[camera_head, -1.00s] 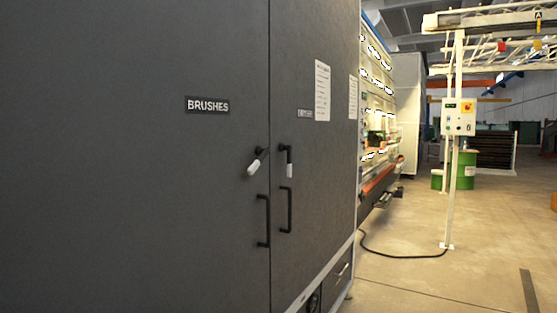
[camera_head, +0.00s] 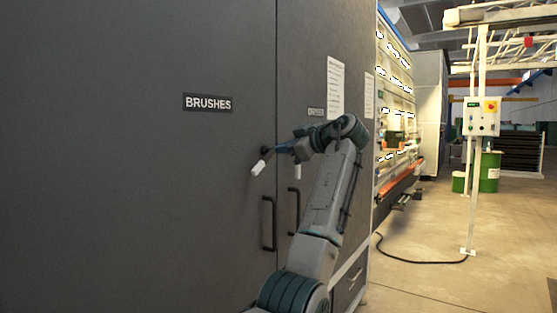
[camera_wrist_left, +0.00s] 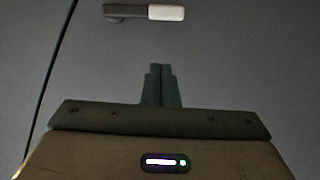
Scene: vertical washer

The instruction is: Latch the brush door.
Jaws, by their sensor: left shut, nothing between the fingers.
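The dark grey brush door (camera_head: 120,200), labelled BRUSHES, fills the left of the head view and looks about flush with the neighbouring door. Its latch handle (camera_head: 258,168) has a black pivot and a white grip. It slants down to the left. My left gripper (camera_head: 276,149) is shut and empty, beside the pivot in the head view and partly covering that area. In the left wrist view the shut fingertips (camera_wrist_left: 160,72) point at a latch handle (camera_wrist_left: 165,13) with a white grip, with a visible gap between. My right gripper is not in view.
A black pull handle (camera_head: 268,223) is below the latch. The neighbouring door (camera_head: 318,85) has its own white-gripped latch (camera_head: 298,171) and pull (camera_head: 293,212), partly behind my arm. A white post with a control box (camera_head: 482,116) stands right. Open floor (camera_head: 430,275) lies at right.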

